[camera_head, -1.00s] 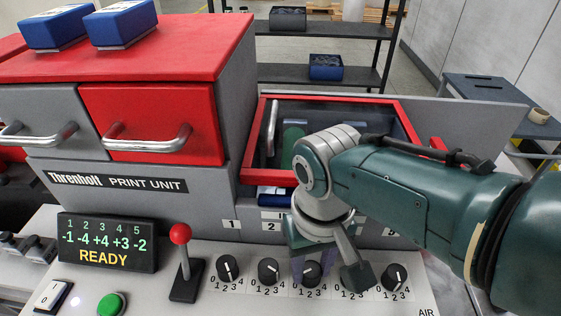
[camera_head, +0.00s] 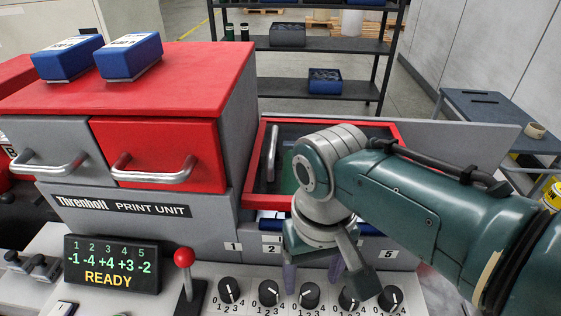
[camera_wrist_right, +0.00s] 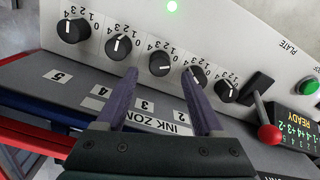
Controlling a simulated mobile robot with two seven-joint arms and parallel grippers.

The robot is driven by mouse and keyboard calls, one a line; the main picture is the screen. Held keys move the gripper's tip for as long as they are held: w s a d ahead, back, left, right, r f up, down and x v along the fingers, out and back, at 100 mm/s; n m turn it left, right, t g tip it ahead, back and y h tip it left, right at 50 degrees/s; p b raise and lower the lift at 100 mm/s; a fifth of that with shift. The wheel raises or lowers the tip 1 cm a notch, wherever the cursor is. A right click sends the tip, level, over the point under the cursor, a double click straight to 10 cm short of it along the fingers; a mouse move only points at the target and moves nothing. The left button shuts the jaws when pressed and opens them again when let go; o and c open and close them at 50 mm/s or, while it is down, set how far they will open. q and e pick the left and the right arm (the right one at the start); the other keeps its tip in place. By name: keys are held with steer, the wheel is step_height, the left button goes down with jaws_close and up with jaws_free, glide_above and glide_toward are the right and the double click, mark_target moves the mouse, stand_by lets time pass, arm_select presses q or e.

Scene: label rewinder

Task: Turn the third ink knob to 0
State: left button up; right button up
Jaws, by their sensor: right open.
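The third ink knob (camera_head: 310,295) is a black round dial with a white pointer on the sloping light panel, third in a row of knobs. It also shows in the right wrist view (camera_wrist_right: 159,62). My right gripper (camera_head: 312,276) is open and empty above and behind this knob, its purple fingers spread apart. In the right wrist view the fingertips (camera_wrist_right: 160,74) lie either side of the third knob's line, with the knob just beyond them. Contact is not visible. The display (camera_head: 112,264) reads +4 under 3, with READY below. My left gripper is out of view.
The second knob (camera_head: 269,292) and fourth knob (camera_head: 349,298) stand close on either side. A red-topped lever (camera_head: 184,258) stands left of the knobs. An open red-framed bay (camera_head: 262,150) lies behind my right arm.

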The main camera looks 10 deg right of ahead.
mark_target(312, 295)
step_height(312, 295, up, 6)
steer(key=shift+f+p, duration=0.2)
steer(key=shift+p, duration=0.35)
steer(key=s+d+r+n+t, duration=0.15)
steer(key=s+d+r, duration=0.25)
steer(key=s, duration=0.4)
steer(key=s+d+r+t, duration=0.2)
steer(key=s+d+r, duration=0.2)
steer(key=s, duration=0.5)
step_height(312, 295, up, 14)
steer(key=p, duration=1.4)
steer(key=shift+w+r+p, duration=0.2)
steer(key=shift+w+p, duration=0.1)
